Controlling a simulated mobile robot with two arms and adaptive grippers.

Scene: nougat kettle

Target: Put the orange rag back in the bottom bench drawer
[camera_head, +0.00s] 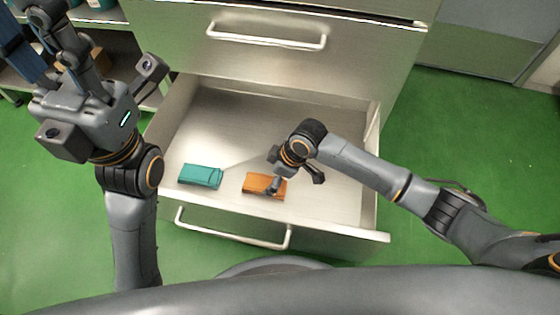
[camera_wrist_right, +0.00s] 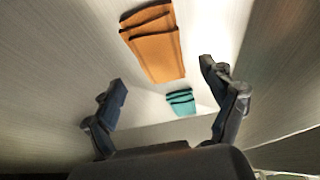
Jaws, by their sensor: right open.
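The orange rag (camera_head: 262,184) lies folded on the floor of the open bottom drawer (camera_head: 245,118), near its front wall. My right gripper (camera_head: 296,183) is over the drawer, just right of the rag, and one finger overlaps the rag's right end in the head view. In the right wrist view the rag (camera_wrist_right: 154,42) lies beyond the open, empty fingers (camera_wrist_right: 163,80), with nothing between them holding it. My left gripper (camera_head: 58,35) is at the upper left, outside the drawer; its finger opening is not clear.
A folded teal cloth (camera_head: 200,176) lies in the drawer, left of the rag; it also shows in the right wrist view (camera_wrist_right: 180,102). A closed drawer with a handle (camera_head: 268,36) is above. The open drawer's handle (camera_head: 232,236) faces me. Green floor surrounds the bench.

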